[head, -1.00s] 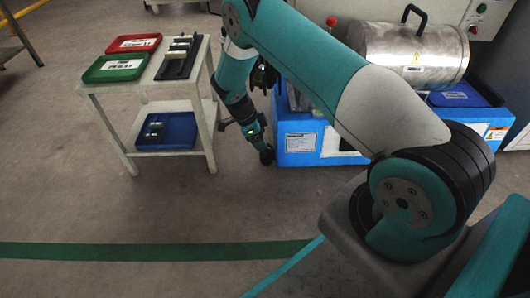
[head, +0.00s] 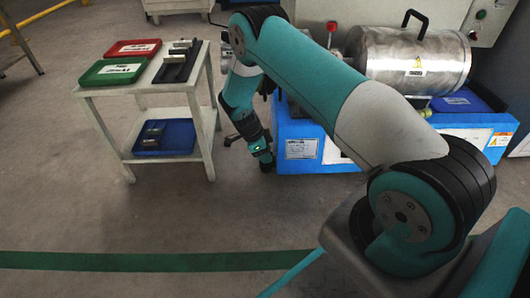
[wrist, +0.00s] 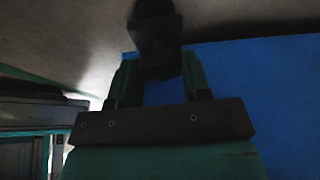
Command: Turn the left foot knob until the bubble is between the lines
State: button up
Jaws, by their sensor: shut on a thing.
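My gripper (head: 262,158) is down at the front left corner of the blue machine base (head: 330,167), near the floor. In the wrist view, the fingers of my gripper (wrist: 158,78) are on both sides of a dark block-like part, which I take for the left foot knob (wrist: 158,45). They are shut on it. The blue of the base (wrist: 260,80) fills the right of that view. In the head view the knob is mostly hidden by my gripper. I cannot make out the bubble or its lines.
A metal drum (head: 410,62) with a black handle tops the base. A light table (head: 112,128) at left carries a red tray (head: 132,47), a green tray (head: 113,70) and a black rack (head: 177,68). A blue bin (head: 180,136) sits on its lower shelf. The front floor is clear.

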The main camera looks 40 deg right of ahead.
jog(key=shift+s+r+n+p, duration=0.1)
jog(key=shift+r+n+p, duration=0.2)
jog(key=shift+n+p, duration=0.6)
jog(key=shift+t+h+p, duration=0.3)
jog(key=shift+p, duration=0.65)
jog(key=shift+f+n+t+p, duration=0.15)
jog(key=shift+n+t+p, duration=0.15)
jog(key=shift+n+p, duration=0.45)
jog(key=shift+f+n, duration=0.15)
jog(key=shift+n, duration=0.2)
jog(key=o, duration=0.9)
jog(key=shift+f+b, duration=0.15)
jog(key=shift+b, duration=0.3)
